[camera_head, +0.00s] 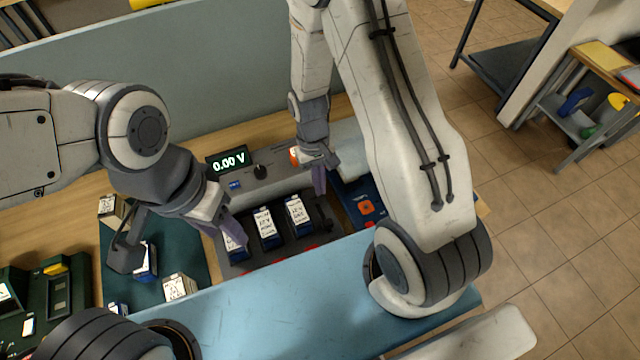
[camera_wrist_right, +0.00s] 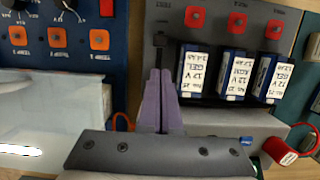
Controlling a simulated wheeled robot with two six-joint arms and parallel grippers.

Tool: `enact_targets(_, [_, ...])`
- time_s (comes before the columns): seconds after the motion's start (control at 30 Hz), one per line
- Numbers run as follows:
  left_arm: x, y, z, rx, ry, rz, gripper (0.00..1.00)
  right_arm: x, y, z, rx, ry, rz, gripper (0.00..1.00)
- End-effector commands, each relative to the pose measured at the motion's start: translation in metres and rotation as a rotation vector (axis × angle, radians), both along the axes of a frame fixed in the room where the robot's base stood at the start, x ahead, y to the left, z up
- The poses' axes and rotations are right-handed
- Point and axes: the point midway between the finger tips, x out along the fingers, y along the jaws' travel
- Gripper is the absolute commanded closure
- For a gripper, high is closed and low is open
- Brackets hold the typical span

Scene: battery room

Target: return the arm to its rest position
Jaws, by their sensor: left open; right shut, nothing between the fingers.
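My right gripper (camera_head: 319,180) hangs over the right end of the grey battery tester (camera_head: 262,187). Its purple fingers (camera_wrist_right: 159,100) are shut with nothing between them, left of the battery row in the right wrist view. My left gripper (camera_head: 182,246) is open and spread over the dark green mat (camera_head: 187,260) and the tester's left end. Nothing shows held in it. The left gripper partly hides a blue-and-white battery (camera_head: 146,262) on the mat.
Several batteries, one of them the middle battery (camera_head: 267,227), stand in the tester, whose display (camera_head: 228,160) reads 0.00 V. A blue box with orange sockets (camera_head: 366,207) lies right of it. A shelf (camera_head: 580,120) stands far right.

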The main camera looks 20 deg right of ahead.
Motion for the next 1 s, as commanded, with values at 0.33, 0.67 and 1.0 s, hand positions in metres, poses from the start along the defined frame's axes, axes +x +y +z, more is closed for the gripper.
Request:
enact_targets(0.33, [0.0, 0.0, -0.001, 0.0, 0.0, 0.0, 0.5, 0.0, 0.0, 0.0, 0.0, 0.0, 0.0, 1.0])
enact_targets(0.67, [0.0, 0.0, -0.04, 0.0, 0.0, 0.003, 0.5, -0.009, 0.05, 0.042, 0.025, -0.089, 0.158, 1.0])
enact_targets(1.0, [0.0, 0.0, -0.097, 0.0, 0.001, 0.008, 0.5, -0.097, 0.108, 0.1, 0.115, -0.218, 0.462, 1.0])
